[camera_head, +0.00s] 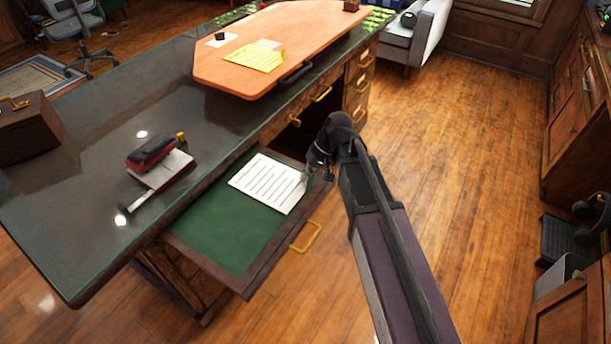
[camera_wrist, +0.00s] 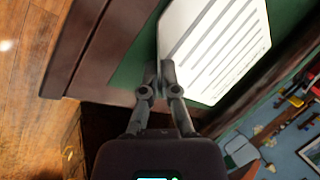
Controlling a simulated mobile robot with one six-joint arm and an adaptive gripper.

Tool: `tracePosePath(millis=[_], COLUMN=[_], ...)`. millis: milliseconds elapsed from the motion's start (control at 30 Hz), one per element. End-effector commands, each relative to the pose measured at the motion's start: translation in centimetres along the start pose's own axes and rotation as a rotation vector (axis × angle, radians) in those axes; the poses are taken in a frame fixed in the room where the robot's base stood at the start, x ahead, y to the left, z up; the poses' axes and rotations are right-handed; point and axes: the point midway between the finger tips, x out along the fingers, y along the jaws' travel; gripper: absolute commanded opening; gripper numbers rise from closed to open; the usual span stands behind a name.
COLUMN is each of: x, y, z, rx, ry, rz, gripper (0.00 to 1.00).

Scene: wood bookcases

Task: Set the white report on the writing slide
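The white report (camera_head: 268,183), a sheet with dark printed lines, is over the back right part of the pulled-out writing slide (camera_head: 215,232), which has a green top and a dark wood frame. My gripper (camera_head: 305,177) is at the report's right edge. In the wrist view my gripper (camera_wrist: 166,72) has its fingertips together at the edge of the report (camera_wrist: 215,45), which appears pinched between them. The green of the slide (camera_wrist: 137,62) shows beside it. I cannot tell whether the sheet touches the slide or is slightly above it.
The dark desk top (camera_head: 90,150) overhangs the slide and holds a red and black stapler-like device (camera_head: 155,165) and a wooden box (camera_head: 28,128). An orange board (camera_head: 285,40) with a yellow paper (camera_head: 255,57) lies farther back. A brass handle (camera_head: 306,238) juts from the slide's front.

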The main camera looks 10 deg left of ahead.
Motion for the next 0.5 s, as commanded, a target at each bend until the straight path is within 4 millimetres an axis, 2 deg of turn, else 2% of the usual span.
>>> tracePosePath(millis=[100, 233, 267, 500], x=[0.37, 0.22, 0.22, 0.22], y=[0.19, 0.12, 0.13, 0.15], z=[0.0, 0.0, 0.0, -0.01], rx=[0.0, 0.0, 0.0, 0.0], ry=[0.0, 0.0, 0.0, 0.0], rz=[0.0, 0.0, 0.0, 0.001], gripper=[0.0, 0.4, 0.43, 0.43])
